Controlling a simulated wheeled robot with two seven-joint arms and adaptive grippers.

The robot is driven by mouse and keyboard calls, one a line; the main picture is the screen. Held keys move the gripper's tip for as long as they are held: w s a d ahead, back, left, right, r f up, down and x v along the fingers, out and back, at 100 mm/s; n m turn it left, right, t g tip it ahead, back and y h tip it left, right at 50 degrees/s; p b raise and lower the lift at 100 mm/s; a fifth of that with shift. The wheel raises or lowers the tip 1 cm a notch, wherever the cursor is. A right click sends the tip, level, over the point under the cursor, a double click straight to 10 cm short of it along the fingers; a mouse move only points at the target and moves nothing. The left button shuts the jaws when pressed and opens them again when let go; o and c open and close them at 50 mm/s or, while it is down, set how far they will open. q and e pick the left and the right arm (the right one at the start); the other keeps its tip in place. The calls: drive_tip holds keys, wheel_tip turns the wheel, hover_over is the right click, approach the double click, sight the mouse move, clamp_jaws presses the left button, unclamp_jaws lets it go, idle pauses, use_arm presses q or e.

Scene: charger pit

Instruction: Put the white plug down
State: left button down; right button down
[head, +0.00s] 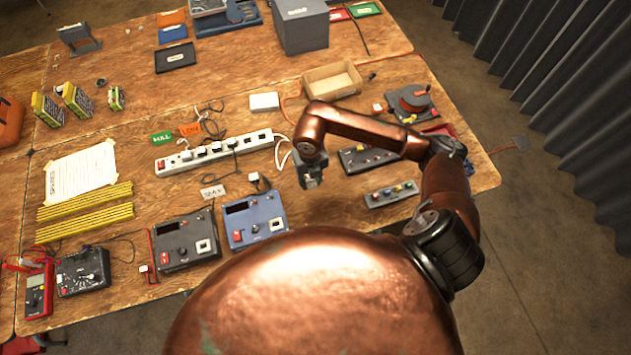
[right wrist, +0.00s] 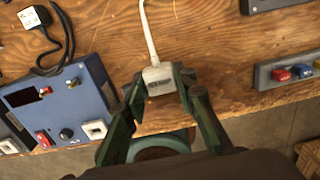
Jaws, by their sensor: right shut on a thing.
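The white plug (right wrist: 158,79) sits between the two fingertips of my right gripper (right wrist: 158,84) in the right wrist view, with its white cable (right wrist: 147,32) running away from it toward the top. My right gripper is shut on it, over the bare wood near the table's front edge. In the head view my right gripper (head: 311,180) points down to the right of the blue charger box (head: 255,219), and the plug is hidden there. I cannot tell how high the plug is above the table. My left gripper is in neither view.
A white power strip (head: 213,151) with several plugs lies behind the charger boxes. A dark charger box (head: 185,240) stands left of the blue one. A panel with coloured buttons (head: 391,193) lies to the right. A wooden tray (head: 331,80) stands farther back. Bare wood lies around my gripper.

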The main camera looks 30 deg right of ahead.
drive_tip(key=d+f, duration=0.1)
drive_tip(key=w+d+f, duration=0.1)
drive_tip(key=f, duration=0.1)
drive_tip(key=w+f, duration=0.1)
drive_tip(key=shift+d+f, duration=0.3)
drive_tip(key=shift+d, duration=0.1)
drive_tip(key=f, duration=0.3)
drive_tip(key=shift+w+d+f, duration=0.15)
drive_tip(key=shift+d+f, duration=0.05)
drive_tip(key=shift+f, duration=0.15)
drive_tip(key=shift+f, duration=0.2)
drive_tip(key=c, duration=1.6)
unclamp_jaws()
drive_tip(key=shift+r, duration=0.1)
